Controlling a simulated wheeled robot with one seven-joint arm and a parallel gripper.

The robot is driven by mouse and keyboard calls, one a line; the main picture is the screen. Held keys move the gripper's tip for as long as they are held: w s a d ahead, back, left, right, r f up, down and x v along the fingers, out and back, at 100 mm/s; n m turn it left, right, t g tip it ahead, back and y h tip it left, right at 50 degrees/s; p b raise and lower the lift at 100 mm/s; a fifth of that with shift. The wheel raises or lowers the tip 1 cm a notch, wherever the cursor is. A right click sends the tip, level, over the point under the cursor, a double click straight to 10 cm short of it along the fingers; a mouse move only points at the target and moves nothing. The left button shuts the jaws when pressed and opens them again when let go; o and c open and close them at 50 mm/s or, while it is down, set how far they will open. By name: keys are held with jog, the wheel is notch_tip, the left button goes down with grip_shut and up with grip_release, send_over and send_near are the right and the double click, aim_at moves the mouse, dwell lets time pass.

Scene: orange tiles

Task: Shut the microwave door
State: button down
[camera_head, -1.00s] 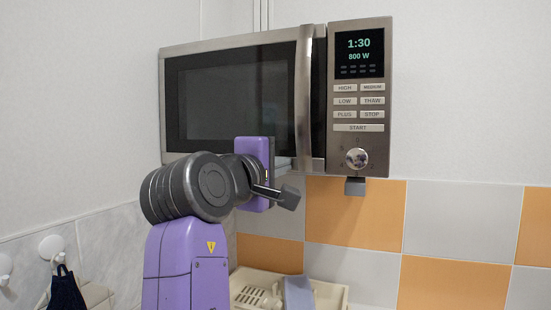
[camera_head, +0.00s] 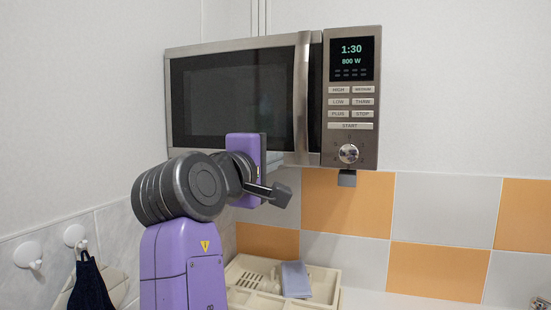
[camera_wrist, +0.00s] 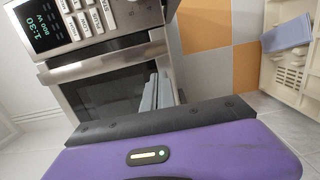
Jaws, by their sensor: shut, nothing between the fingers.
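The microwave (camera_head: 349,147) is mounted on the wall, with its control panel on the right and its door (camera_head: 240,98) on the left. The door has dark glass and an upright metal handle (camera_head: 301,98). It looks shut or nearly shut; a dark strip shows between the handle and the panel, and I cannot tell if a small gap remains. My gripper (camera_head: 281,194) is shut and empty, below the door near the handle's lower end and apparently apart from it.
A cream dish rack (camera_head: 250,270) with a grey-blue item (camera_head: 295,280) stands on the counter below. White hooks (camera_head: 75,236) with a dark cloth (camera_head: 90,285) are on the left wall. The wall right of the microwave is clear.

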jog(key=d+b+v, duration=0.1)
jog(key=b+v, duration=0.1)
jog(key=v, duration=0.7)
jog(key=a+r+m+t+y, duration=0.2)
jog(key=a+r+t+y, duration=0.15)
jog(key=a+t, duration=0.2)
jog(key=s+d+f+y, duration=0.2)
jog(key=s+f+y, duration=0.15)
jog(key=f, duration=0.65)
jog(key=s+d+f+y, duration=0.15)
jog(key=f+y, duration=0.25)
jog(key=f, duration=0.5)
jog(key=s+d+f+y, duration=0.1)
jog(key=s+f+y, duration=0.3)
jog(key=f, duration=0.6)
jog(key=s+d+f+m+g+h, duration=0.2)
jog(key=s+d+f, duration=0.5)
jog(key=s, duration=0.4)
jog(key=s+d+f+m+g+h, duration=0.2)
jog(key=s+d+f+m, duration=0.3)
jog(key=s, duration=0.7)
jog(key=s+d+f+m+g+h, duration=0.3)
jog(key=s+d+f+m, duration=0.1)
jog(key=s+d+f, duration=0.6)
jog(key=shift+s, duration=1.1)
